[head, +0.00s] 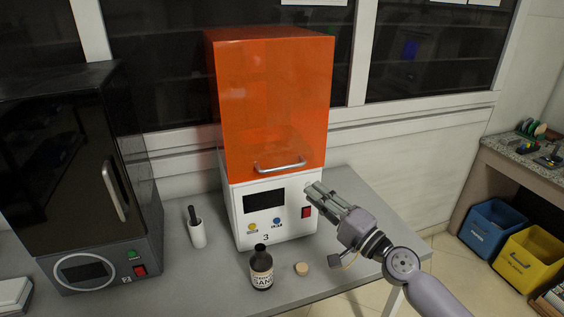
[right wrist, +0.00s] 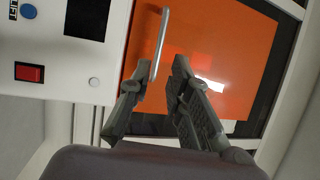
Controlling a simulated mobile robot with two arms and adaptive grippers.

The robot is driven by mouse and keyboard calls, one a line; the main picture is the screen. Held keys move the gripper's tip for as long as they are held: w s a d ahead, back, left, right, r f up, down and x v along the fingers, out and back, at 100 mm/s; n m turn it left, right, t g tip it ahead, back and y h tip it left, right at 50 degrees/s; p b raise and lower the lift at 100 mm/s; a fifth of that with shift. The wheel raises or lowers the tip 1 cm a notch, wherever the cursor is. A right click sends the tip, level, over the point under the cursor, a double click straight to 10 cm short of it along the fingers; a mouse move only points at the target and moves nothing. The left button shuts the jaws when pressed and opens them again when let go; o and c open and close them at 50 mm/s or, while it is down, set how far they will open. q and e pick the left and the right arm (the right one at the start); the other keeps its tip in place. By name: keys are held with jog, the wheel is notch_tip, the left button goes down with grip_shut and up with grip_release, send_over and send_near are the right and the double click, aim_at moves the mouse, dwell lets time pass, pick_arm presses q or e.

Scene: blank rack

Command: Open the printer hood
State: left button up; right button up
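The printer has a translucent orange hood (head: 270,95), which is down on a white base (head: 280,225). A silver bar handle (head: 279,165) crosses the hood's lower front. My right gripper (head: 313,190) is in front of the base, just below and right of the handle in the head view. In the right wrist view, its two fingers (right wrist: 166,72) are apart with nothing held. The handle (right wrist: 160,38) shows just beyond the fingertips there; I cannot tell whether they touch. My left gripper is out of view.
A dark brown bottle (head: 261,268) and a small cork-coloured disc (head: 302,269) stand before the printer. A white holder with a dark-handled tool (head: 196,230) is to its left. A black machine (head: 75,180) fills the table's left side. Blue (head: 492,228) and yellow (head: 530,258) bins are right.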

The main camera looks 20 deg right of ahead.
aim_at(282, 169)
jog(key=p+x, duration=0.2)
jog(key=x, duration=1)
jog(key=shift+w+a+r, duration=0.1)
jog(key=shift+w+a, duration=0.05)
jog(key=shift+a, duration=0.05)
jog(key=shift+c, duration=0.6)
grip_shut()
